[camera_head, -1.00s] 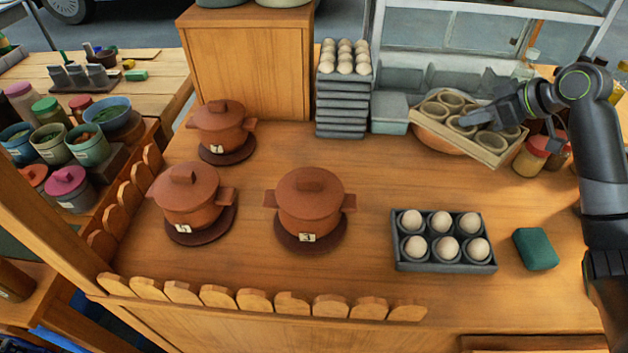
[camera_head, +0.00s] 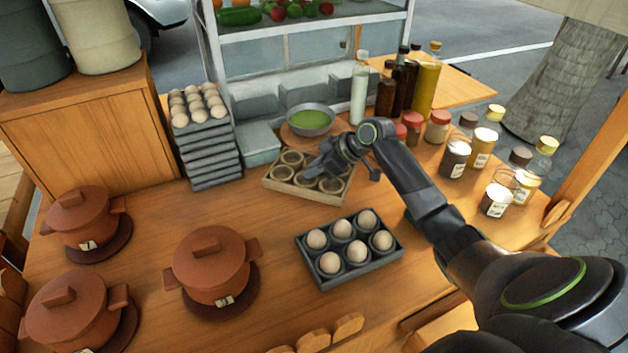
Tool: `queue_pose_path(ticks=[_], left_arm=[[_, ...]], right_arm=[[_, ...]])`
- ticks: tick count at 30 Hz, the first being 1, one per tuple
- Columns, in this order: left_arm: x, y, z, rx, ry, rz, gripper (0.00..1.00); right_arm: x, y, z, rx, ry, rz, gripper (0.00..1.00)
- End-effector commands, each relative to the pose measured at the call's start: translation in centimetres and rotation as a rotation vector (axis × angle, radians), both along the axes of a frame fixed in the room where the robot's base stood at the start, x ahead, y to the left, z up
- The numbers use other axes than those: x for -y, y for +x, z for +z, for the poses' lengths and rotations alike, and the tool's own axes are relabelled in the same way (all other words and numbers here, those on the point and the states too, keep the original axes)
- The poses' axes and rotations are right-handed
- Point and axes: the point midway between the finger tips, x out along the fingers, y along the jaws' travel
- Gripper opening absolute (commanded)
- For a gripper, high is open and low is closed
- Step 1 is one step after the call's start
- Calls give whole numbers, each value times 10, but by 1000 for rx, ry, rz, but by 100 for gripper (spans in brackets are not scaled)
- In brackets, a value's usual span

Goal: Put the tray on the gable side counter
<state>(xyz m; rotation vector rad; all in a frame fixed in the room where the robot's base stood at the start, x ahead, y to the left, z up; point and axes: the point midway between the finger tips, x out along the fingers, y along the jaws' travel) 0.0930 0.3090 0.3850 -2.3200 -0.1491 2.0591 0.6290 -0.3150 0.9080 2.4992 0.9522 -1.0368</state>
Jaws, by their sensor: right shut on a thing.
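My right gripper (camera_head: 345,160) is shut on the right end of a light wooden tray (camera_head: 303,196) that holds several small clay cups. The gripper covers part of the tray's right side. The tray is over the wooden counter (camera_head: 180,225); I cannot tell whether it touches the surface. A second, dark grey tray (camera_head: 340,283) sits on the counter nearer to me, with several pale egg-like balls in its cups. It stands apart from the gripper. Nothing in view is plainly marked as the gable side counter. My left gripper is not in view.
A green-filled bowl (camera_head: 310,119) stands behind the wooden tray. Grey stacked egg trays (camera_head: 212,160) and a grey box (camera_head: 260,145) are left of it. Bottles (camera_head: 386,95) and jars (camera_head: 455,158) crowd the right. Lidded pots (camera_head: 211,265) stand left; bare counter lies between.

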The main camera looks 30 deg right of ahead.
Motion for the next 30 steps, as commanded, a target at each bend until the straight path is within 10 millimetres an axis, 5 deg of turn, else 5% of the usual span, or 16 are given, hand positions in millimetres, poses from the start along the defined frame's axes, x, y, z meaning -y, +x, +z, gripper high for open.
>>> queue_pose_path(ticks=[13,23,24,28,30], left_arm=[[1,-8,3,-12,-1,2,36],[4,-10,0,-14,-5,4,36],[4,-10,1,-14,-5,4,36],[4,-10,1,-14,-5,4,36],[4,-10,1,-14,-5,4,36]], right_arm=[[0,0,-46,-1,1,-1,0],[0,0,-50,2,0,0,0],[0,0,-50,2,0,0,20],[0,0,-49,1,-1,0,37],[0,0,-49,1,-1,0,38]])
